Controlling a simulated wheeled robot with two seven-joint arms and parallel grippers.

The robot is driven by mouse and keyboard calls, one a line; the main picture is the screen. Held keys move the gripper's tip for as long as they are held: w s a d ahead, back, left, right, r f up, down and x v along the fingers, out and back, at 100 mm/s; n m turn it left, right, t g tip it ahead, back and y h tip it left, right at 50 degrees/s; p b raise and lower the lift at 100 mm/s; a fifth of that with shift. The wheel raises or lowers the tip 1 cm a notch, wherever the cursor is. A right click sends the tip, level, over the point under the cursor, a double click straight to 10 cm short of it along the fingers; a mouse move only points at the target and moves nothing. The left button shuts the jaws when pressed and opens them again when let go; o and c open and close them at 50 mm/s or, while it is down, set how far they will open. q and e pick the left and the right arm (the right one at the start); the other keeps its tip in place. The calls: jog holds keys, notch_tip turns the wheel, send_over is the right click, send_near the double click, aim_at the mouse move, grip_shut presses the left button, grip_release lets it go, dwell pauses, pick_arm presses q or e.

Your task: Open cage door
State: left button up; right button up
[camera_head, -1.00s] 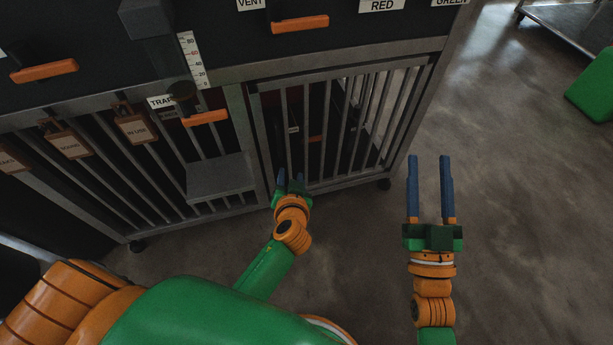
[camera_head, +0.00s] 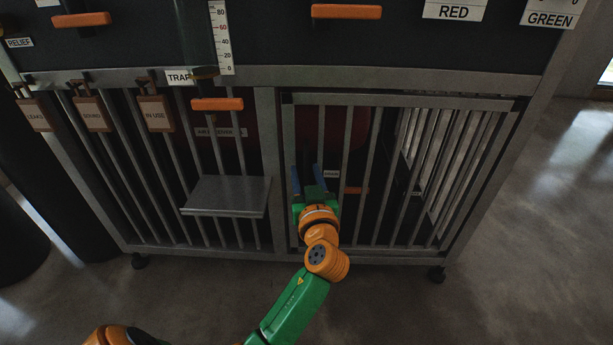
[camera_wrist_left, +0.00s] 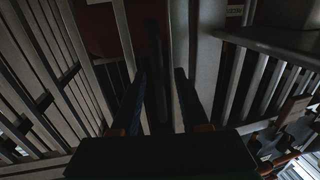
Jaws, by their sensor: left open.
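The cage door (camera_head: 470,104) is the barred grey panel in the right half of the cage front. It appears to sit in its frame; whether it is slightly ajar I cannot tell. My left gripper (camera_head: 307,170) is at the door's left side, low to mid height, near the post between the two bays. Its two blue fingers are apart and point at the bars. In the left wrist view, the open fingers (camera_wrist_left: 160,75) reach among bars beside a pale post (camera_wrist_left: 196,50). Whether a bar stands between them is too dark to tell. My right gripper is not in view.
A grey shelf (camera_head: 226,196) juts from the left bay, below an orange handle (camera_head: 217,104). Brown tags (camera_head: 155,114) hang on the left bars. Another orange handle (camera_head: 346,12) is above the door. The floor (camera_head: 545,230) to the right is clear.

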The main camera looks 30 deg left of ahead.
pick_arm(q)
grip_shut()
dwell(1.4)
